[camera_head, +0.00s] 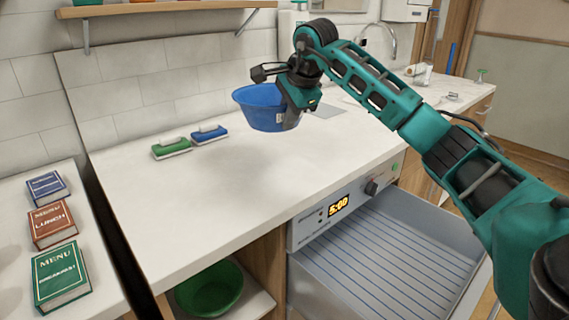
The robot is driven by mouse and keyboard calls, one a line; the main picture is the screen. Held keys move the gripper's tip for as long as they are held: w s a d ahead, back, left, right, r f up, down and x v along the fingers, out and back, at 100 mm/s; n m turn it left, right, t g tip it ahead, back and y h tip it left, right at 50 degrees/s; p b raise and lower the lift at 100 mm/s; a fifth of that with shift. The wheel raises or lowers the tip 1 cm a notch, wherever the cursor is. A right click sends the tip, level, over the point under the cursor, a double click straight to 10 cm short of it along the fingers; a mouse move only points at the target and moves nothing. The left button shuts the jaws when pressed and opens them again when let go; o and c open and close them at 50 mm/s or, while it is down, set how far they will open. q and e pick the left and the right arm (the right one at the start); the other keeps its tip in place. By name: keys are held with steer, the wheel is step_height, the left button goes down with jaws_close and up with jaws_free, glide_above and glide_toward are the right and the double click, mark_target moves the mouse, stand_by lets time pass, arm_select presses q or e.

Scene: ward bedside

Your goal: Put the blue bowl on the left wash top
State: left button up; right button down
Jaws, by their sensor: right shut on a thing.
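The blue bowl (258,108) is upright in the middle of the head view, over the white counter top (190,220). My right gripper (291,107) is shut on the right side of the bowl's rim. The bowl seems to hang above the counter, with a soft shadow below and left of it; the exact gap is hard to judge. The arm comes in from the right and hides part of the counter behind it. Which surface is the left wash top is not marked. My left gripper is not in view.
A green brush (171,149) and a blue brush (209,135) lie near the wall. An open drawer (385,265) juts out under the counter. A green bowl (210,290) sits on a lower shelf. Menu books (60,276) lie at left. The front middle of the counter is clear.

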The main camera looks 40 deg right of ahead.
step_height(320, 180, down, 8)
steer(key=shift+r+b, duration=0.25)
steer(key=shift+b, duration=0.15)
step_height(320, 180, down, 4)
steer(key=shift+f, duration=0.1)
arm_select(q)
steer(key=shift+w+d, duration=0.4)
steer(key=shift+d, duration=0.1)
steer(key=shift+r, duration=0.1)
steer(key=shift+b, duration=0.3)
arm_select(e)
steer(key=c, duration=1.1)
jaws_free()
steer(key=shift+f, duration=0.1)
steer(key=shift+c, duration=0.2)
